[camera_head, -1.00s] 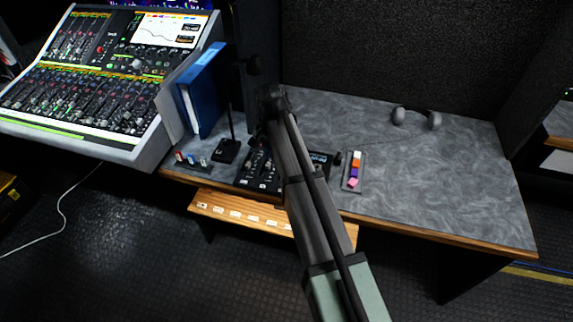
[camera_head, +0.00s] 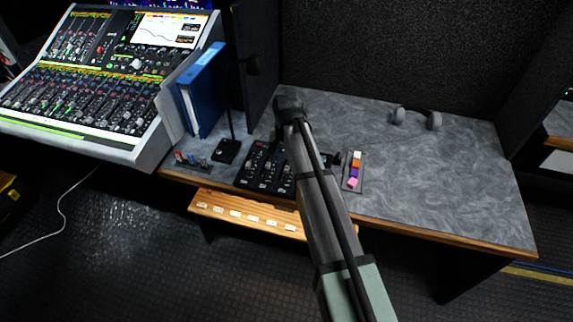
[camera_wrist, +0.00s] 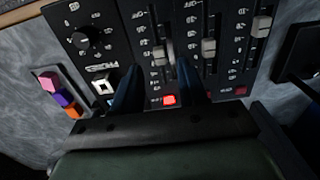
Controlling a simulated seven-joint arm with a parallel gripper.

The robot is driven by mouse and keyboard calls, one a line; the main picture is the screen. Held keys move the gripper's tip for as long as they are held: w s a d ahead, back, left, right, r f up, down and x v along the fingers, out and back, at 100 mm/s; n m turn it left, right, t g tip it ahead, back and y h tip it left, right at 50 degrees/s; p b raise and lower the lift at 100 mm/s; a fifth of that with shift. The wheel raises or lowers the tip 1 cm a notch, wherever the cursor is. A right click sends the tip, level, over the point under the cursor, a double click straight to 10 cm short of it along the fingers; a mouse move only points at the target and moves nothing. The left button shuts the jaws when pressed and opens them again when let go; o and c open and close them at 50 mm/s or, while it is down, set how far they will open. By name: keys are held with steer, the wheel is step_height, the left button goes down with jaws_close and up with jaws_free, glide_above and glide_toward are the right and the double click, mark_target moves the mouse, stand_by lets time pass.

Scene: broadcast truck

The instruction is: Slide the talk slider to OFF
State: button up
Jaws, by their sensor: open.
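The black control panel (camera_head: 258,168) lies on the grey desk, partly hidden by my arm in the head view. In the wrist view the panel (camera_wrist: 228,75) shows several sliders with grey caps and scale marks. One slider cap (camera_wrist: 161,56) shows in the gap between my fingers, with a lit red button (camera_wrist: 169,100) below it. Other caps (camera_wrist: 208,47) sit to the right. The labels are too small to tell which is the talk slider. My gripper (camera_wrist: 158,82) is open over the panel, its dark fingers apart; contact with the cap cannot be told.
A strip of coloured blocks (camera_head: 354,171) lies right of the panel. A lamp (camera_head: 228,150), blue binder (camera_head: 206,90) and headphones (camera_head: 433,120) stand around.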

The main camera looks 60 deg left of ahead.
mark_target(286, 168)
steer(key=shift+f, duration=1.95)
steer(key=shift+c, duration=0.2)
jaws_close()
